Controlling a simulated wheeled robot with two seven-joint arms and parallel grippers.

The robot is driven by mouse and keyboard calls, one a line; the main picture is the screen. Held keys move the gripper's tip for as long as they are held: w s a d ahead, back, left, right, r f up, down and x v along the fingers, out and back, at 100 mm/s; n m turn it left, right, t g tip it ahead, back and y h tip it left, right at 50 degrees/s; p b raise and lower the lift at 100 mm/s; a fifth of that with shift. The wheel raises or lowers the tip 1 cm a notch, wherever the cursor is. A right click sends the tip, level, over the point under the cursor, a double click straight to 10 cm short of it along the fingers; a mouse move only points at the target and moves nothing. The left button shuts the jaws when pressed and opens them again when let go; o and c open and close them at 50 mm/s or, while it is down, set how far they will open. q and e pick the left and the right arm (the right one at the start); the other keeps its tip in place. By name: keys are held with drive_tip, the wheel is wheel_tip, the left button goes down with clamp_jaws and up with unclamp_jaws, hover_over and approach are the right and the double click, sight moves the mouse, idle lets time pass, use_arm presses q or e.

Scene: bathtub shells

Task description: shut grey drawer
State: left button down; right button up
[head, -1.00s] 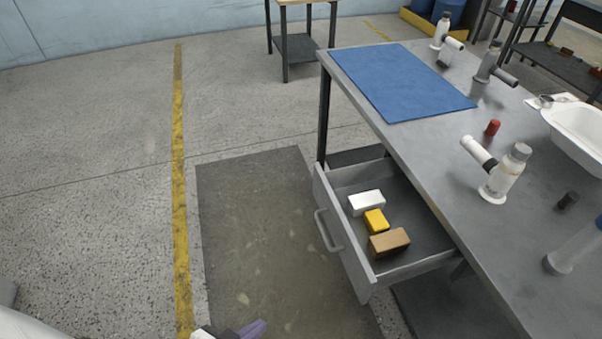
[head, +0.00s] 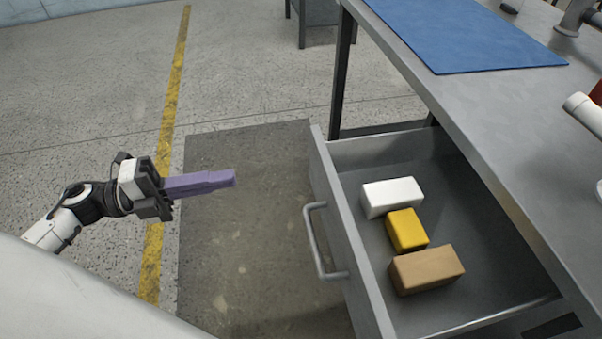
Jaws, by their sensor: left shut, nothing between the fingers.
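The grey drawer (head: 358,248) stands open under the workbench, pulled out toward the left. Its front carries a grey bar handle (head: 316,246). Inside lie a white block (head: 391,197), a yellow block (head: 406,230) and a tan block (head: 427,270). My left gripper (head: 233,178) has purple fingers that are shut and empty. It points right toward the drawer front, above the floor to the left of the handle, with a clear gap between them. My right gripper is not in view.
The grey workbench (head: 480,110) overhangs the drawer, with a blue mat (head: 465,30) on top. A bench leg (head: 342,75) stands just behind the drawer. A white fitting (head: 585,112) shows at the right edge. The floor left of the drawer, with a dark mat (head: 240,260), is free.

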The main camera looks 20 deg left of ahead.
sight(314, 165)
use_arm(q)
drive_tip(key=b+x, duration=0.1)
drive_tip(key=x, duration=1.3)
drive_tip(key=shift+s, duration=0.2)
drive_tip(key=shift+d, duration=0.1)
